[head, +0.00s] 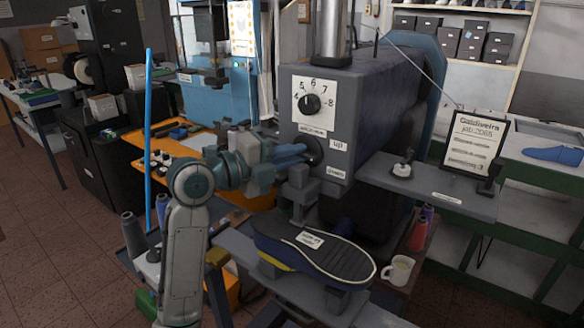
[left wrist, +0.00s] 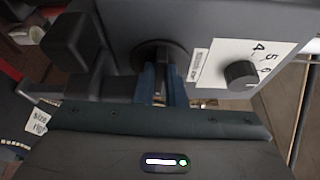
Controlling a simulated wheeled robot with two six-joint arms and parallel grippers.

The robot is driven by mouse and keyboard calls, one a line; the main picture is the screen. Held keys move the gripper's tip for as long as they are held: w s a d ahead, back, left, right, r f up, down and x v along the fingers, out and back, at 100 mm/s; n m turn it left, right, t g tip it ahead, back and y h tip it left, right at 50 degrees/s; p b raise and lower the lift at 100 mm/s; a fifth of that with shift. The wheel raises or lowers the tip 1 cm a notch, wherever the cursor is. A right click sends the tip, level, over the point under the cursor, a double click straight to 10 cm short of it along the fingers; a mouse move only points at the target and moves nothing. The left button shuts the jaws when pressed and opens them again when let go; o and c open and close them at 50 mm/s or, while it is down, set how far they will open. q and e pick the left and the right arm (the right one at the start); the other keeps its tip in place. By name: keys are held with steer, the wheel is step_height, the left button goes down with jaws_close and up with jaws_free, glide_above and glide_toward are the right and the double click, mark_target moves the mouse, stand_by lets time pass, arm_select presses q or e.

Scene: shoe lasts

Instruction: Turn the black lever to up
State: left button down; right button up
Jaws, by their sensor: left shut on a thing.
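The grey machine (head: 355,115) stands in the middle of the head view, with a small "up" label (head: 338,145) on its front and another label below it. The black lever's round dark hub (head: 315,152) is beside these labels; it also shows in the left wrist view (left wrist: 160,55). My left gripper (head: 303,153) reaches it from the left, its blue fingers shut on the lever at the hub. The fingers (left wrist: 163,85) also show in the left wrist view. They hide most of the lever, so its exact angle cannot be told. My right gripper is not in view.
A black dial (head: 309,104) with numbers sits above the lever. A shoe sole (head: 315,250) rests on a support below my gripper. A white mug (head: 398,271) and thread spools stand to its right. A framed sign (head: 473,143) is on the right-hand shelf.

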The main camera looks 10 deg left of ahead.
arm_select(q)
steer(key=shift+f+n+t+h+b, duration=0.3)
steer(key=shift+f+n+b, duration=0.1)
steer(key=shift+n+b, duration=0.4)
steer(key=n+t+b, duration=0.1)
steer(key=n+b, duration=0.1)
steer(key=shift+f+n, duration=0.1)
steer(key=shift+n, duration=0.2)
steer(key=shift+d+n+t+b, duration=0.1)
steer(key=shift+n+t+b, duration=0.7)
steer(key=shift+n, duration=1)
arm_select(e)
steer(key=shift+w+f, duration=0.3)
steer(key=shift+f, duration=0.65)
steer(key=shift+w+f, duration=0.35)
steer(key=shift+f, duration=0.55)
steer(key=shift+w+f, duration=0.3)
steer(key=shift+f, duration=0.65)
arm_select(q)
steer(key=shift+n+h, duration=0.3)
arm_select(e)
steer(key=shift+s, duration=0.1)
arm_select(q)
steer(key=c, duration=1.8)
jaws_free()
steer(key=o, duration=0.3)
steer(key=shift+f, duration=0.1)
